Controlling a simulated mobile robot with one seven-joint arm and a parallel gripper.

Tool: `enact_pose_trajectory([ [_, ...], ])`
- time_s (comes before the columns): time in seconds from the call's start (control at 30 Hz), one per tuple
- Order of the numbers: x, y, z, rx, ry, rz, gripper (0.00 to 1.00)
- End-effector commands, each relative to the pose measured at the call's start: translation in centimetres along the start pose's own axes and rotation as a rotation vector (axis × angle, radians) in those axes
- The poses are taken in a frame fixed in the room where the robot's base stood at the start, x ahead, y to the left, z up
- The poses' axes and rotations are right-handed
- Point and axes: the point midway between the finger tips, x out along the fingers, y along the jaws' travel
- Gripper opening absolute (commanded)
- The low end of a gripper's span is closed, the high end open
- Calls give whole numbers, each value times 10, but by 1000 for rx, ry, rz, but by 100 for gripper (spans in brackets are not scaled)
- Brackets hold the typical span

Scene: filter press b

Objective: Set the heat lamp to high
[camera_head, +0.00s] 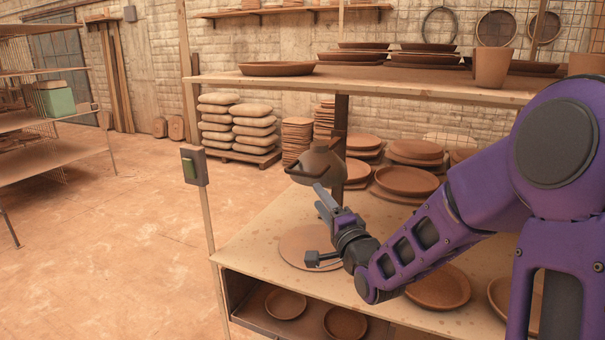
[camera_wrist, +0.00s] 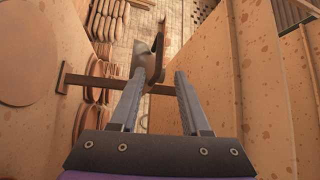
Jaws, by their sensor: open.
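The likely heat lamp (camera_head: 318,165) is a brown, hooded shape at the dark upright post of the shelf unit, above the lower board. In the wrist view the lamp (camera_wrist: 147,62) shows just beyond and between the fingertips. My gripper (camera_head: 319,228) is open and empty, below and close to the lamp. In the wrist view my gripper (camera_wrist: 160,76) has its two fingers apart. I cannot tell whether a finger touches the lamp. No clear dial or setting mark on it can be read.
The lower board (camera_head: 250,238) carries a round disc (camera_head: 305,262) and several clay plates. Dark post (camera_head: 340,130) stands behind the lamp.

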Motion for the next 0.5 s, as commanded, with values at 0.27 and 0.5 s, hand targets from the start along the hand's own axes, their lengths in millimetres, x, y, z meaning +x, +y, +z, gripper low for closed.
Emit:
enact_pose_trajectory([
  [0.27,63,-1,0,2,0,-1,47],
  [0.5,105,-1,0,0,0,0,47],
])
